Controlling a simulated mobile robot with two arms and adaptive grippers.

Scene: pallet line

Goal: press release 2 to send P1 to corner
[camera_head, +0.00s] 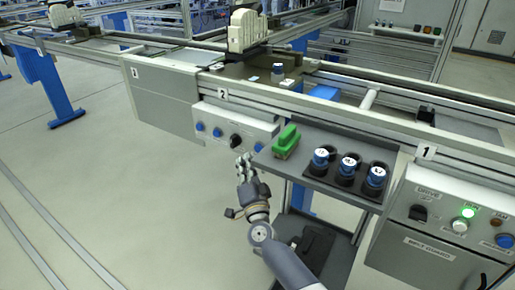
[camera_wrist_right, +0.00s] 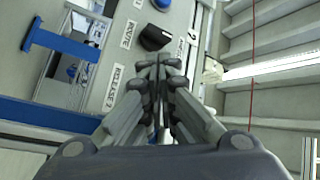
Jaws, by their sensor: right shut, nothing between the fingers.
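The station 2 control box (camera_head: 222,128) hangs on the front of the conveyor, with two blue buttons and a black knob (camera_head: 235,141). My left gripper is out of view.
Open floor lies to the left.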

